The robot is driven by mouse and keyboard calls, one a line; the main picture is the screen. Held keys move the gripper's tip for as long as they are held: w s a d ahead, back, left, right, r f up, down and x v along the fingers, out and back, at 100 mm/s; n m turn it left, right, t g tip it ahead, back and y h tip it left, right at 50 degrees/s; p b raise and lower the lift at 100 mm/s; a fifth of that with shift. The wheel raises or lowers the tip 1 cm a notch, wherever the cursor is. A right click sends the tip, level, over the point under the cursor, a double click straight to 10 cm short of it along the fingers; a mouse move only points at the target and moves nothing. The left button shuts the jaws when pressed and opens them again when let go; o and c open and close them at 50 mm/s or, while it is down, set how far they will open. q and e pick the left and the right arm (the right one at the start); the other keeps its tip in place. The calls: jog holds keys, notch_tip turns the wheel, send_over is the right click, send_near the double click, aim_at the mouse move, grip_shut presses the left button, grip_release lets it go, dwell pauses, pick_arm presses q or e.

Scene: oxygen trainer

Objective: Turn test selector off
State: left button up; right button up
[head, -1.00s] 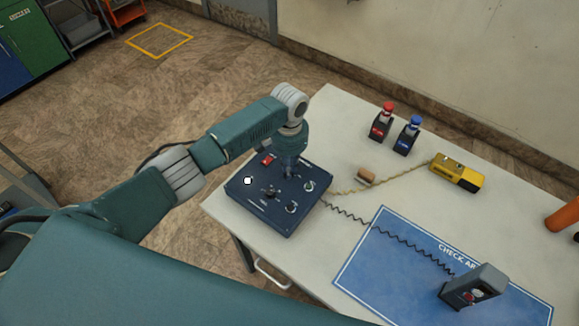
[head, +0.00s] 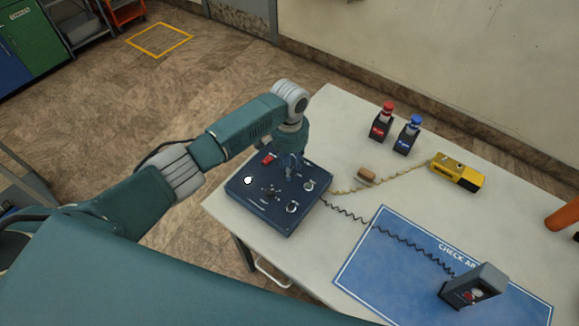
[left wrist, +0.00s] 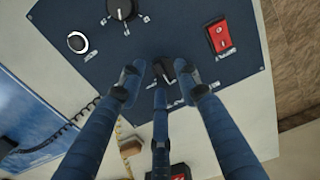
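The dark blue control box (head: 252,199) sits on the table's near left corner. In the left wrist view, its panel (left wrist: 180,18) carries a large black knob (left wrist: 122,9), a white-ringed round control (left wrist: 77,42), a red rocker switch (left wrist: 218,36) and a small black knob (left wrist: 167,68). Labels are too blurred to tell which is the test selector. My left gripper (head: 289,171) is over the panel, pointing down. Its fingers (left wrist: 158,78) are spread around the small black knob; I cannot tell whether they touch it. My right gripper is out of view.
A red-topped unit (head: 381,121) and a blue-topped unit (head: 408,136) stand at the back. A yellow device (head: 457,175), a brown piece (head: 366,175) and a dark handset (head: 474,287) on a blue mat (head: 380,275) lie right of the box. Cords cross the table.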

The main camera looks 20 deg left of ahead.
pick_arm(q)
notch_tip(320, 180, up, 11)
dwell(0.3)
dwell(0.5)
